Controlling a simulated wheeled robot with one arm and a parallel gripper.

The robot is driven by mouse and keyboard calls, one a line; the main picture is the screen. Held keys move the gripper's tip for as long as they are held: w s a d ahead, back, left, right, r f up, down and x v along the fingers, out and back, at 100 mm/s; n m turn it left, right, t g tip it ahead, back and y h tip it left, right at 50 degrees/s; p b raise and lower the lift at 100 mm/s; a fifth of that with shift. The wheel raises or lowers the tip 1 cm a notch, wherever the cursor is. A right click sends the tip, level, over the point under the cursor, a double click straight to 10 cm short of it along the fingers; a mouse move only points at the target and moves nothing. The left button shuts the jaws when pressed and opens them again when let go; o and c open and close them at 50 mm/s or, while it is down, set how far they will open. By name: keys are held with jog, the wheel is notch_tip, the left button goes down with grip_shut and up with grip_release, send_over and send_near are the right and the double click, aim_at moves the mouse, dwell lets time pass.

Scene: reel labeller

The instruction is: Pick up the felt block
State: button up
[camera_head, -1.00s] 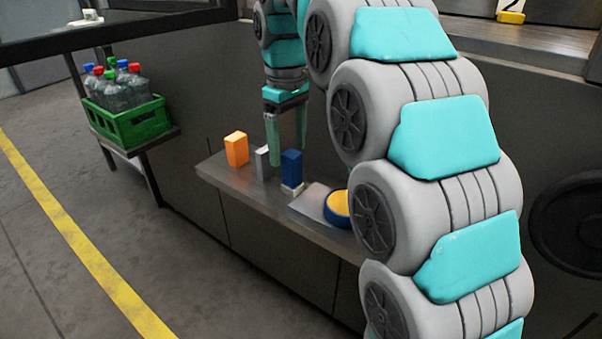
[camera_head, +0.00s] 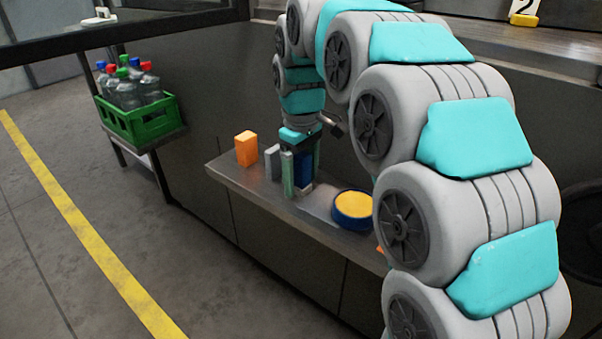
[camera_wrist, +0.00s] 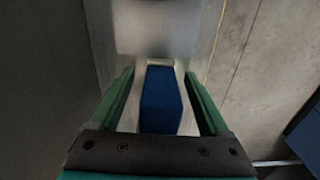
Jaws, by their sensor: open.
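The felt block appears to be the upright dark blue block (camera_head: 303,168) with a pale foot, standing on the metal shelf (camera_head: 240,184). In the wrist view the blue block (camera_wrist: 160,102) lies between my two green fingers, with its pale end towards the fingertips. My gripper (camera_head: 298,183) points down around the block, one finger on each side. It is open, with a visible gap on both sides in the wrist view. In the head view the near finger hides part of the block.
A grey block (camera_head: 272,163) stands close left of my gripper, with an orange block (camera_head: 246,149) beyond it. A round blue tub with a yellow top (camera_head: 353,207) sits to the right. A green crate (camera_head: 142,121) of bottles is at the far left.

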jog(key=shift+c, duration=0.2)
grip_shut()
dwell(0.4)
